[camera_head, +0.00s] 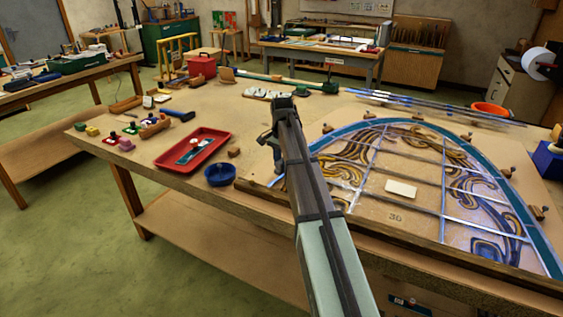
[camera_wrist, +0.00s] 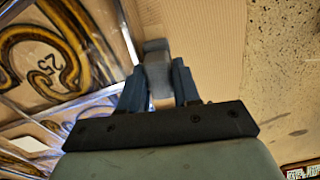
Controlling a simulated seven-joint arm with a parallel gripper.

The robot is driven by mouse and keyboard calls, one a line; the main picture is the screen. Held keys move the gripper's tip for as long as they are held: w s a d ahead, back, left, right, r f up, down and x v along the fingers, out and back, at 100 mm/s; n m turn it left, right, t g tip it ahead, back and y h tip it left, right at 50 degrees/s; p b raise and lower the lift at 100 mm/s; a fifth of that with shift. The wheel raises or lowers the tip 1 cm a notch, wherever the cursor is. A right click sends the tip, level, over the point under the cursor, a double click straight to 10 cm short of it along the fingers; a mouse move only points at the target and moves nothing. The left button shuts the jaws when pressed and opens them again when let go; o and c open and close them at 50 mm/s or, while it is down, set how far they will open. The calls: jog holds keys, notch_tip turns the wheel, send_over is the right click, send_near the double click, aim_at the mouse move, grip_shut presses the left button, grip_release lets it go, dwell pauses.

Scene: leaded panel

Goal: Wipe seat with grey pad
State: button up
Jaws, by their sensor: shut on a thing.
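My gripper (camera_head: 274,160) is over the table at the left edge of the leaded panel (camera_head: 348,127). In the wrist view, the two dark blue fingers of my gripper (camera_wrist: 159,84) are shut on a grey pad (camera_wrist: 156,58), which sticks out past the fingertips. The table surface is behind the pad, with the panel's pale lead strip to its left; I cannot tell whether the pad touches anything. In the head view the pad cannot be made out clearly. A bare tan seat marked 30 (camera_head: 395,218) lies in the panel's lower middle, among painted glass pieces.
A white card (camera_head: 401,188) lies on the panel. Wooden blocks (camera_head: 538,212) stand around its rim. Left of my gripper are a blue round dish (camera_head: 220,175), a red tray (camera_head: 208,138) and small coloured blocks. A wooden bar (camera_head: 400,248) runs along the panel's front.

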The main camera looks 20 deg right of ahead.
jog(key=shift+s+a, duration=0.6)
jog(key=shift+a, duration=0.3)
jog(key=shift+s+a, duration=0.65)
jog(key=shift+a, duration=0.25)
jog(key=shift+s+a, duration=0.6)
jog(key=shift+a, duration=0.3)
jog(key=shift+w+d, duration=0.1)
jog(key=shift+w+d, duration=0.65)
jog(key=shift+d, duration=0.3)
jog(key=shift+w+d, duration=0.65)
jog(key=shift+d, duration=0.3)
jog(key=shift+w+d, duration=0.65)
jog(key=shift+d, duration=0.3)
jog(key=shift+d, duration=0.1)
jog(key=shift+w+d+f, duration=0.1)
jog(key=shift+w+d, duration=0.35)
jog(key=shift+d, duration=0.15)
jog(key=shift+w+d+f, duration=0.1)
jog(key=shift+w+d, duration=0.3)
jog(key=shift+d, duration=0.2)
jog(key=shift+s+a, duration=0.1)
jog(key=shift+s+a+r, duration=0.1)
jog(key=shift+s+a, duration=0.35)
jog(key=shift+a, duration=0.2)
jog(key=shift+s+a, duration=0.45)
jog(key=shift+a, duration=0.15)
